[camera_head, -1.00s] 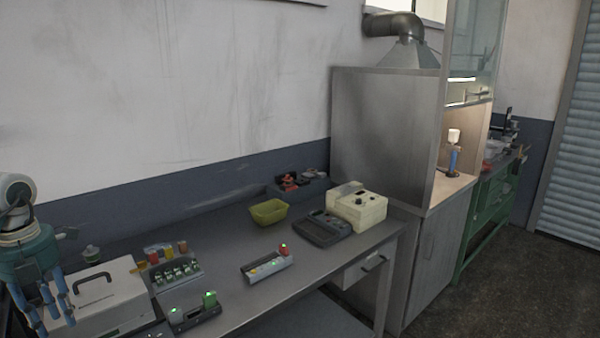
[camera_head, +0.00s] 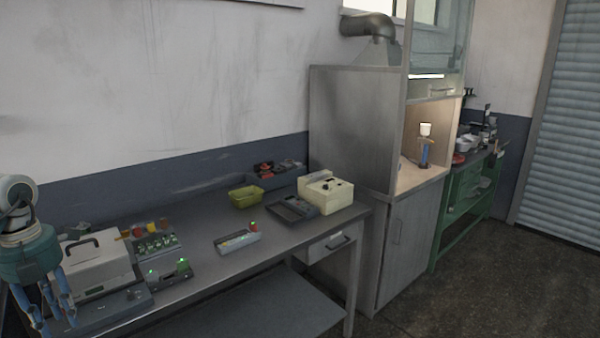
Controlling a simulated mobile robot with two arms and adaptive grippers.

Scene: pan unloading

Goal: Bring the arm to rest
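My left gripper (camera_head: 50,300) hangs at the left edge of the head view, with its blue fingers pointing down. The fingers are spread apart with nothing seen between them. It is in front of the left end of the grey workbench (camera_head: 190,290), beside a white box-shaped device with a dark handle (camera_head: 95,262). Whether it touches the device or bench cannot be told. My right gripper is not in view.
The bench holds a vial rack (camera_head: 155,245), a small dark tray with green lights (camera_head: 168,275), a grey tray (camera_head: 238,241), a yellow-green bin (camera_head: 246,196) and a cream device (camera_head: 326,190). A fume hood (camera_head: 355,130) stands right. The floor (camera_head: 480,270) at right is clear.

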